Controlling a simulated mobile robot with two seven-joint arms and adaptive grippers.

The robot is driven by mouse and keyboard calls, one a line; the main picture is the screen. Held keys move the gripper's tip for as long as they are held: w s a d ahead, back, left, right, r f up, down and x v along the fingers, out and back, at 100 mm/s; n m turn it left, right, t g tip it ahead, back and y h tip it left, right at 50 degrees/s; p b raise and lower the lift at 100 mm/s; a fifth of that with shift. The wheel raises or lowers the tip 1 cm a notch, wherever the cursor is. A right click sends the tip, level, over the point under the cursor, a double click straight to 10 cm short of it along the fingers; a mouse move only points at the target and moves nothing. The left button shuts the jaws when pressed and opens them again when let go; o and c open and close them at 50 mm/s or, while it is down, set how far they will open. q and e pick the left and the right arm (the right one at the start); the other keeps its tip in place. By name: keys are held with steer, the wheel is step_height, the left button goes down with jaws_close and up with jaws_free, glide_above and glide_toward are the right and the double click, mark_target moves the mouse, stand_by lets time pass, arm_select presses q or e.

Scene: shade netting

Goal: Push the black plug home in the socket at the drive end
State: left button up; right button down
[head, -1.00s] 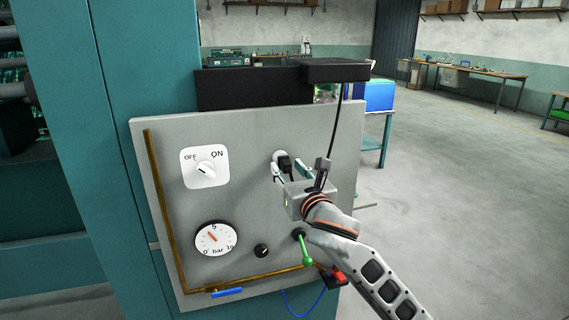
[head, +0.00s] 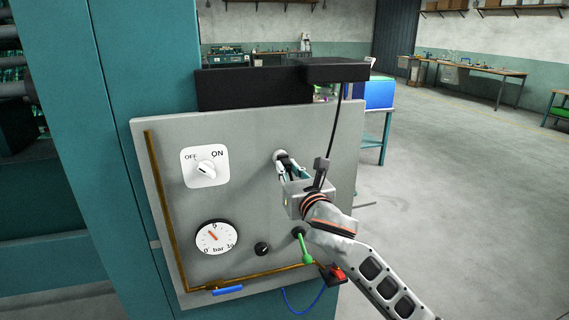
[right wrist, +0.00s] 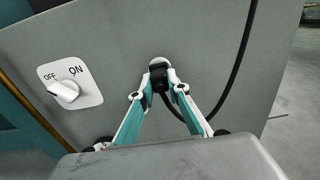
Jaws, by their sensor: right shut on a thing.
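The black plug (right wrist: 159,78) is in front of the round, pale socket (right wrist: 160,61) on the grey panel, with its cable curving down and off to the right. My right gripper (right wrist: 158,90) is shut on the plug, with a finger on each side of it. In the head view the right gripper (head: 286,164) reaches the panel at the socket (head: 278,154), and the fingers mostly hide the plug. I cannot tell how deep the plug sits. My left gripper is not in view.
The grey panel (head: 235,135) also carries an OFF/ON switch (head: 206,168), a pressure gauge (head: 216,237), a black knob (head: 262,248) and a green lever (head: 304,250). A black box (head: 250,88) sits above the panel. The floor to the right is open.

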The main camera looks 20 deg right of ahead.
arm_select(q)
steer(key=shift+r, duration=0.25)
arm_select(e)
steer(key=shift+w+r, duration=0.1)
steer(key=shift+w, duration=0.15)
steer(key=c, duration=1.9)
jaws_free()
